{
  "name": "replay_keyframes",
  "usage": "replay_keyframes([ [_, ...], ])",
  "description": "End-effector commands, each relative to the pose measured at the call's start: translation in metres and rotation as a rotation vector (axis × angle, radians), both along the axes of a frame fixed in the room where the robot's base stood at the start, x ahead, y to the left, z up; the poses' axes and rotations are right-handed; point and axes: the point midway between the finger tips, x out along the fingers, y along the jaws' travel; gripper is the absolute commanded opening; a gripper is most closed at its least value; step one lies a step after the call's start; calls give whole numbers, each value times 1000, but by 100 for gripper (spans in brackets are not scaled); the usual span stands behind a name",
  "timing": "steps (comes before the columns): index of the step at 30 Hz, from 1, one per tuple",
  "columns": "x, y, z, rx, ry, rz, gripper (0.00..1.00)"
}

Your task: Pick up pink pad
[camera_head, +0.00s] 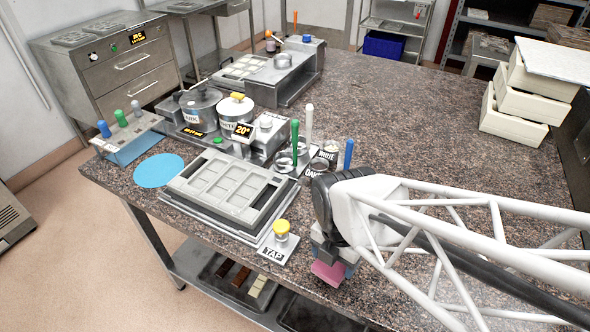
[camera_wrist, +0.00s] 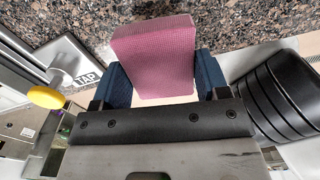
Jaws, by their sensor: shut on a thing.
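The pink pad (camera_wrist: 152,52) is a textured block held between the two blue-padded fingers of my gripper (camera_wrist: 160,85) in the wrist view. It sticks out past the fingertips, with the speckled table behind it. In the head view the pink pad (camera_head: 328,273) shows below my gripper (camera_head: 333,255), near the table's front edge. My gripper is shut on it. I cannot tell whether the pad touches the table.
The TAP plate with a yellow knob (camera_head: 281,229) stands just left of my gripper. A grey mould tray (camera_head: 180,185) lies further left. Pots, cups and upright coloured handles stand behind. White crates (camera_head: 515,105) stack at the far right. The table's middle is clear.

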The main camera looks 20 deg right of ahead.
Motion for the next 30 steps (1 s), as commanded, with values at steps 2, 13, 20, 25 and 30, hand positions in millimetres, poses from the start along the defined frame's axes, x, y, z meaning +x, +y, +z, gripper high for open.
replay_keyframes([
  [2, -14, 1, 2, 0, -3, 0, 45],
  [13, -72, 3, 7, 0, -3, 0, 45],
  [20, -91, 4, 8, 0, -1, 0, 45],
  [25, -99, 4, 9, 0, -1, 0, 45],
  [30, -105, 4, 10, 1, -1, 0, 45],
])
